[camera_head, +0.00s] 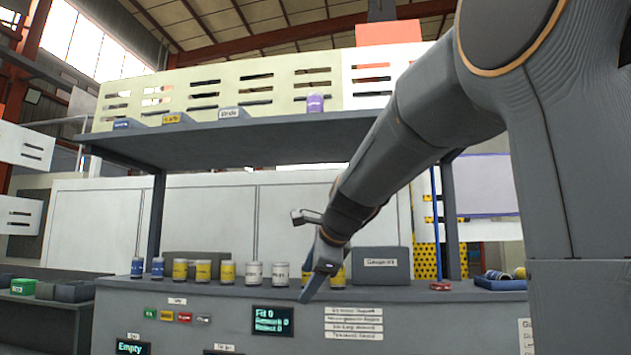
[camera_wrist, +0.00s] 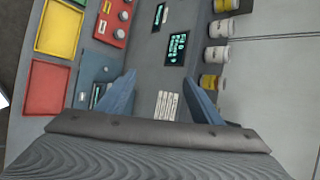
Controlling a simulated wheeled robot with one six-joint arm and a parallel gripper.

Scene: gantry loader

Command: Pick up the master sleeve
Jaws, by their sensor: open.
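My gripper (camera_head: 314,282) is in front of the counter near its right-hand cylinders. In the wrist view its two blue fingers (camera_wrist: 160,84) are spread apart with nothing between them. A lone purple sleeve (camera_head: 315,103) with a pale band stands upright on the upper shelf. On the counter stand blue sleeves (camera_head: 157,267), yellow sleeves (camera_head: 203,270) and white sleeves (camera_head: 254,273) in a row. A yellow one (camera_head: 339,276) is partly hidden behind my gripper. I cannot read which one is the master sleeve.
The upper shelf (camera_head: 240,140) overhangs the counter (camera_head: 440,294). In the wrist view, a red tray (camera_wrist: 46,88) and yellow tray (camera_wrist: 58,28) lie left.

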